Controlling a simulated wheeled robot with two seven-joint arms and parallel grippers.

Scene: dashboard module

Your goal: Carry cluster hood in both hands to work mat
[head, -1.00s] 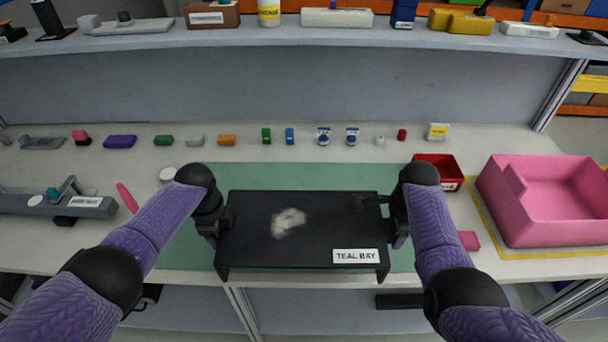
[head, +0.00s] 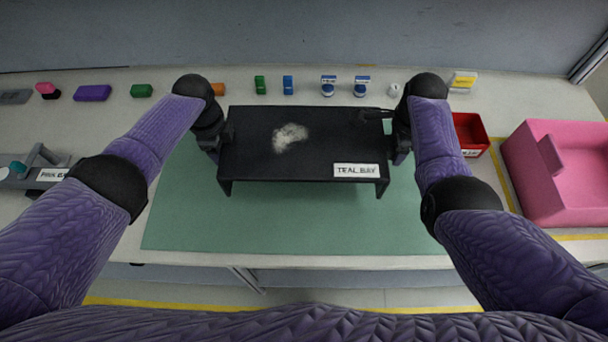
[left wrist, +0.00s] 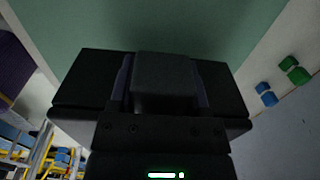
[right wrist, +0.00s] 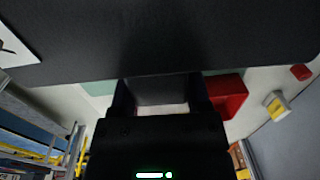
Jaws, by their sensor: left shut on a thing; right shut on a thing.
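The cluster hood (head: 255,155) is a black, flat-topped piece with a pale smudge and a white "TEAL BAY" label. It also shows in the right wrist view (right wrist: 180,40). My left gripper (head: 222,138) is shut on its left end, and my right gripper (head: 395,135) is shut on its right end. The hood looks about level and hangs over the green work mat (head: 290,225). The mat also fills the upper part of the left wrist view (left wrist: 190,25). I cannot tell how high the hood is above the mat.
A red bin (head: 470,132) and a large pink tray (head: 560,180) stand to the right. A grey fixture (head: 40,165) is at the left. Several small parts line the back of the bench, including a purple block (head: 92,93). The mat's front area is clear.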

